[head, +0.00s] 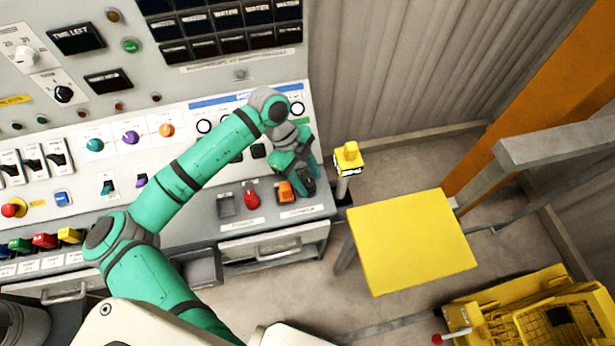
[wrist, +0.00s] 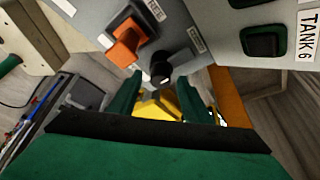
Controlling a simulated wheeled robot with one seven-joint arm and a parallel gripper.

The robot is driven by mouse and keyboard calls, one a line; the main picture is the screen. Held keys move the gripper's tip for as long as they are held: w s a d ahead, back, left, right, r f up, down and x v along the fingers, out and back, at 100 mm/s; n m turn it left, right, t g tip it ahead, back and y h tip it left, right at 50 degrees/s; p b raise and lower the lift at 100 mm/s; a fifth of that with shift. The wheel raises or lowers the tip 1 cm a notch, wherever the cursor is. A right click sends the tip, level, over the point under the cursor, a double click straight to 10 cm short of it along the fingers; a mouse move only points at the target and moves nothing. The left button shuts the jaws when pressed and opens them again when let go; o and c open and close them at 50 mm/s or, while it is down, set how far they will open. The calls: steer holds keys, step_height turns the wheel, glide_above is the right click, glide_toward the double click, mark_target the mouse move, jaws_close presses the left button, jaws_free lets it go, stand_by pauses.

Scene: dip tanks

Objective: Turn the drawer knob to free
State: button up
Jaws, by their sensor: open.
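A small black knob (wrist: 160,72) shows in the wrist view on the grey console face, close to an orange rocker switch. The orange switch (head: 286,192) also shows in the head view at the console's right end. My gripper (head: 301,176) is over that corner, beside the orange switch, and covers much of the knob's area there. In the wrist view my gripper (wrist: 158,97) is open, its two green fingers apart, with the knob just beyond and between their tips. I cannot tell whether they touch it. The drawer (head: 305,240) with a bar handle sits below, apparently shut.
A red knob (head: 251,199) and a grey switch (head: 226,205) lie left of the orange switch. A yellow-topped post (head: 347,160) stands close right of the console.

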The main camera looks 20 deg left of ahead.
steer(key=c, duration=1)
steer(key=shift+c, duration=0.2)
steer(key=shift+n, duration=0.3)
steer(key=n+t, duration=0.1)
steer(key=n, duration=0.2)
steer(key=shift+s+t, duration=0.15)
steer(key=shift+t, duration=0.15)
steer(key=n, duration=0.2)
steer(key=n+t, duration=0.1)
steer(key=n, duration=0.2)
steer(key=shift+s+d+t, duration=0.1)
steer(key=shift+t, duration=0.2)
steer(key=n+y, duration=0.1)
steer(key=n, duration=0.1)
steer(key=n+t+y, duration=0.1)
steer(key=n, duration=0.2)
steer(key=shift+s+d+t, duration=0.1)
steer(key=shift+d+t, duration=0.05)
steer(key=shift+t, duration=0.15)
steer(key=shift+n+y, duration=0.5)
steer(key=shift+n, duration=1)
